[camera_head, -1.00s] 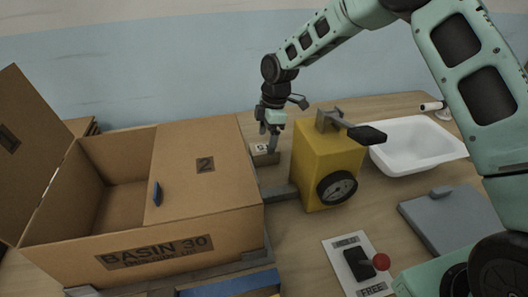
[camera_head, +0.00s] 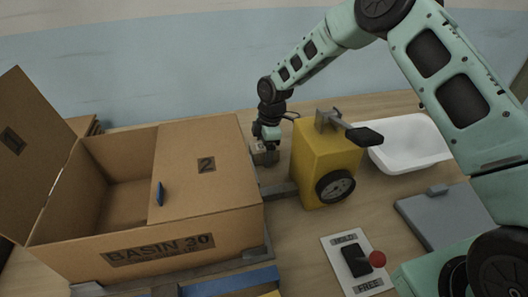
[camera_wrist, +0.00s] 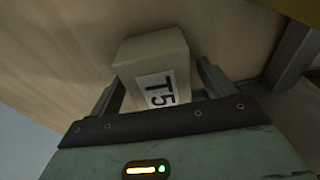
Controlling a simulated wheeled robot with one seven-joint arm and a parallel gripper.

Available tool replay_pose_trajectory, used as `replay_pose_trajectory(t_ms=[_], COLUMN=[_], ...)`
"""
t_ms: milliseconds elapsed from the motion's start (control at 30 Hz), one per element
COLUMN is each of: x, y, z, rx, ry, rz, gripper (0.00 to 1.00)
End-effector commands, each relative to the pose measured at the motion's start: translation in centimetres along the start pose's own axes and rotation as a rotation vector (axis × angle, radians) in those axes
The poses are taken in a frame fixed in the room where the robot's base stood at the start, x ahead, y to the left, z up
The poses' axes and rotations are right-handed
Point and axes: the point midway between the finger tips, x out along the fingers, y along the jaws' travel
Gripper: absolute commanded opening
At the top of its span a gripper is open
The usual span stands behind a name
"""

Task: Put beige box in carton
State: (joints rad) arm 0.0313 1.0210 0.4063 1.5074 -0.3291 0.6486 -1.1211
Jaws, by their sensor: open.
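The beige box (camera_wrist: 150,60) carries a white label reading T5 and shows between my gripper's fingers in the wrist view. In the head view the beige box (camera_head: 264,157) is mostly hidden by my gripper (camera_head: 263,151), between the carton and the yellow machine. My gripper, also in the wrist view (camera_wrist: 158,92), is open, with one finger on each side of the box. Whether the fingers touch it I cannot tell. The carton (camera_head: 175,222), marked BASIN 30, stands at left. Its left flap is raised, and flap 2 (camera_head: 190,180) covers its right half.
A yellow machine (camera_head: 318,150) with a lever and dial stands just right of my gripper. A white basin (camera_head: 405,145) and a grey plate (camera_head: 450,220) are farther right. A HOLD/FREE switch panel (camera_head: 350,275) is in front. The carton's left half is open and looks empty.

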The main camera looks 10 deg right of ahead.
Motion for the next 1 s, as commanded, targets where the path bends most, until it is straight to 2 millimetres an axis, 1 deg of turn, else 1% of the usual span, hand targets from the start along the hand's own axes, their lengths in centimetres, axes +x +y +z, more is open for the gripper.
replay_pose_trajectory(t_ms=[233,533,567,600,667,700,733,767,800,1000], x=[0.39,0.42,0.42,0.41,0.41,0.41,0.41,0.41,0.37,0.23], y=[-0.01,-0.01,-0.01,-0.01,-0.01,-0.01,-0.01,0.00,0.02,0.03], z=[0.06,0.07,0.07,0.07,0.07,0.06,0.07,0.07,0.05,0.03], rx=[0.000,0.000,0.000,0.000,0.000,0.000,0.000,0.000,0.000,0.000], ry=[0.000,0.000,0.000,0.000,0.000,0.000,0.000,0.000,0.000,0.000], rz=[0.000,0.000,0.000,0.000,0.000,0.000,0.000,0.000,0.001,0.001], gripper=[0.82,0.82,0.76,0.65,0.48,0.37,0.29,0.27,0.23,0.23])
